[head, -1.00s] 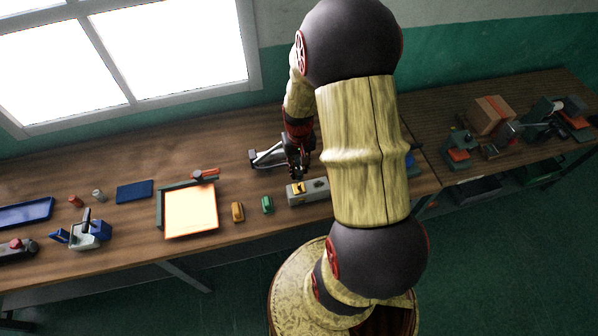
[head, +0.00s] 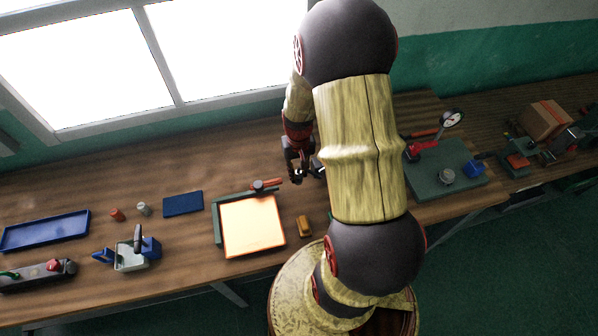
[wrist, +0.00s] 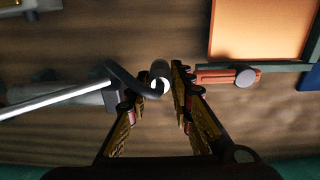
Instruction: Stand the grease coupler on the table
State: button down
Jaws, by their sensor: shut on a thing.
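My gripper (head: 298,176) is over the table, right of the orange-faced tray in the head view. In the wrist view its fingers (wrist: 160,82) are shut on a small grey cylinder with a bright end, which I take for the grease coupler (wrist: 160,70). A dark curved piece (wrist: 122,78), perhaps a hose, passes by the left fingertip and hides part of the scene. It runs towards a silver rod (wrist: 55,100) on the left. In the head view the coupler is too small to make out. I cannot tell whether it touches the table.
The orange-faced tray (head: 252,226) has a red-handled tool (head: 265,185) at its back edge. A yellow block (head: 304,226) stands right of it. A blue pad (head: 183,203) and two small cylinders (head: 130,212) are further left. Bare wood lies behind the tray.

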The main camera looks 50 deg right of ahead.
jog(key=shift+s+d+f+b, duration=0.15)
jog(key=shift+f+b, duration=0.25)
jog(key=shift+f, duration=0.2)
jog(key=shift+f+b, duration=1.95)
jog(key=shift+f, duration=0.75)
jog(key=shift+f+b, duration=0.35)
jog(key=shift+f, duration=0.2)
jog(key=c, duration=1.5)
grip_release()
notch_tip(320, 180, up, 12)
